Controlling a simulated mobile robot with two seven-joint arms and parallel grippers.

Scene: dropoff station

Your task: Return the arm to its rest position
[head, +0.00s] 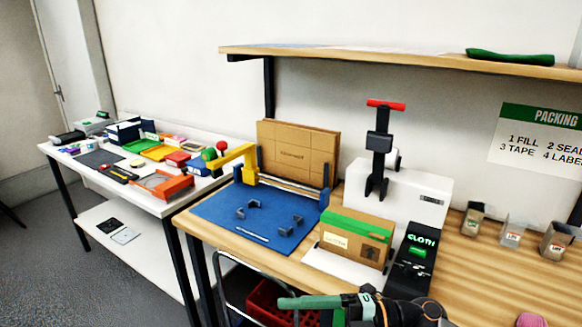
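The handle reaches left past the table's front edge.
The wooden table (455,270) carries a blue mat (215,207), a green-topped carton (355,240), a white press (425,190), a CLOTH display (412,262) and small bins (513,232). A shelf (400,58) hangs above. A cluttered white table (65,165) stands left.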

